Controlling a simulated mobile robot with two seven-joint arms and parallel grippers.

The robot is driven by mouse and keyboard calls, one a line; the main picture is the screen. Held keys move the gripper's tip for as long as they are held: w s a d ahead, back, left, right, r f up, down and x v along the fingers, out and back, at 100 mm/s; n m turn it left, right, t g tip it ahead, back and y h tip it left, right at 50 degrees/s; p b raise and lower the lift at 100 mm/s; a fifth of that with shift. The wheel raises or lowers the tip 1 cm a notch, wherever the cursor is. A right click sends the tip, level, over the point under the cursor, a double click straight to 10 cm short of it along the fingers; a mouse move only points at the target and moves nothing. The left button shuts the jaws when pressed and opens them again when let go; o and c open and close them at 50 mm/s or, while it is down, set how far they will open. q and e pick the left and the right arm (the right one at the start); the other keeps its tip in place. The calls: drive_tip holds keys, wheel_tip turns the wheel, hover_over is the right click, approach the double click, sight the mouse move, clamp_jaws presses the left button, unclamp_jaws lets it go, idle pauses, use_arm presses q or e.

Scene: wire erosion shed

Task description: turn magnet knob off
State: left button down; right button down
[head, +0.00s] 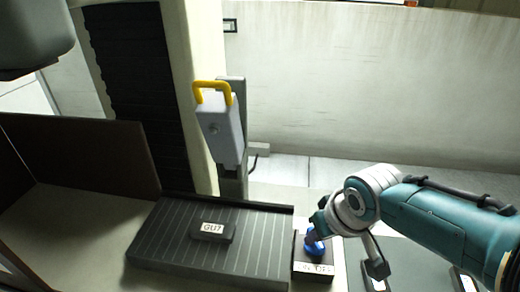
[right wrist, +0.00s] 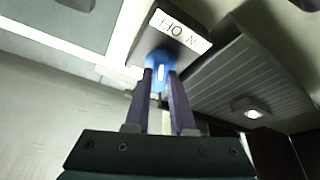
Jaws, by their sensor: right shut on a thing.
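The blue magnet knob (head: 314,244) sits on a dark block with a white ON/OFF label (head: 316,267), at the right end of the ribbed grey magnetic plate (head: 265,250). My right gripper (head: 317,232) reaches it from the upper right. In the right wrist view the two fingers (right wrist: 162,88) are shut on the blue knob (right wrist: 160,62), one on each side. A white mark shows on the knob between the fingers. The label (right wrist: 180,31) lies just beyond it. My left gripper is in neither view.
A dark block labelled GU7 (head: 213,232) rests on the ribbed plate. A grey box with a yellow handle (head: 212,90) stands on a post behind. Dark parts with white labels (head: 374,283) lie right of the knob, below my arm. A pale wall (head: 370,90) closes the back.

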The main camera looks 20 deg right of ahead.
drive_tip(key=shift+d+n+y+b, duration=0.15)
drive_tip(key=shift+n+y+b, duration=0.4)
drive_tip(key=shift+n, duration=1.25)
drive_tip(key=shift+y, duration=0.25)
drive_tip(key=c, duration=0.8)
unclamp_jaws()
drive_tip(key=shift+o, duration=0.2)
drive_tip(key=a+p+v, duration=0.1)
drive_tip(key=p+v, duration=0.4)
drive_tip(key=v, duration=0.4)
drive_tip(key=shift+d+r, duration=0.45)
drive_tip(key=shift+d, duration=0.05)
